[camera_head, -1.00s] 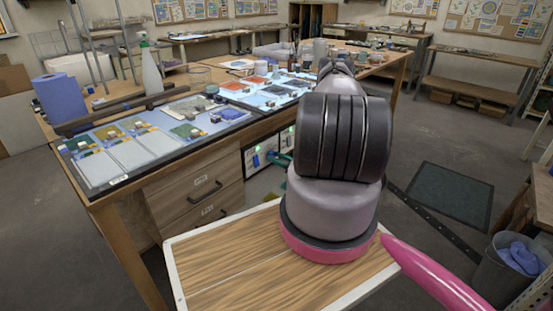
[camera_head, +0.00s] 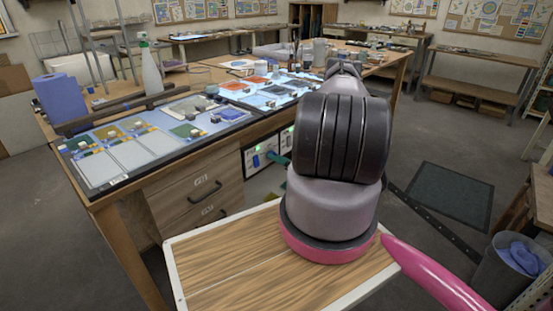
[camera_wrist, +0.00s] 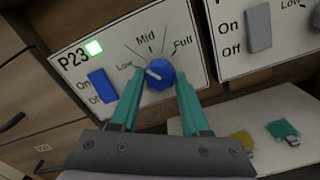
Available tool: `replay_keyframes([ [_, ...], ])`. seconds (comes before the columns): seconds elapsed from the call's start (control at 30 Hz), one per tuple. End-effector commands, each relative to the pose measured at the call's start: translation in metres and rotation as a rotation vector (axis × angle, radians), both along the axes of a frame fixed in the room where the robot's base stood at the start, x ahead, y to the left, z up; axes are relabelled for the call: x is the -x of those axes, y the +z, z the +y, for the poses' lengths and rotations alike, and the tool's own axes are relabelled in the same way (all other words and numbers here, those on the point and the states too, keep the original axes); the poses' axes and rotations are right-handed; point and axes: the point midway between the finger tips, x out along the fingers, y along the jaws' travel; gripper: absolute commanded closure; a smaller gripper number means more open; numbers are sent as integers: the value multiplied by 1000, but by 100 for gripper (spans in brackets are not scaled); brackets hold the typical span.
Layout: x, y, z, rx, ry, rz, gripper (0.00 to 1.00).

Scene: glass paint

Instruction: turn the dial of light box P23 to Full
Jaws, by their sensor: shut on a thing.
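The light box P23 panel (camera_wrist: 75,40) fills the upper left of the wrist view, with its P23 label and a lit green lamp. Its blue dial (camera_wrist: 160,76) has a white pointer aimed up-left at Low; Mid and Full marks lie further right. My gripper (camera_wrist: 160,88) has its teal fingers on either side of the dial, shut on it. A blue On/Off switch (camera_wrist: 102,86) sits left of the dial. In the head view the panel (camera_head: 260,160) is under the bench edge, partly hidden behind my arm.
A second panel with a grey switch (camera_wrist: 258,28) is to the right in the wrist view. Wooden drawers (camera_head: 195,190) with handles stand left of P23. The bench top (camera_head: 125,195) above carries glass pieces.

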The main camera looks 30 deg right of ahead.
Motion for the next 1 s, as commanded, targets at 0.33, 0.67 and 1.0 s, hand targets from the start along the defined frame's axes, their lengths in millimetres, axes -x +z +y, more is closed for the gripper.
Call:
replay_keyframes([
  [0.33, 1, -1, -1, -307, -2, 112, 100],
  [0.67, 1, -1, -1, -601, -2, 221, 100],
  [1.0, 1, -1, -1, -905, -2, 331, 100],
])
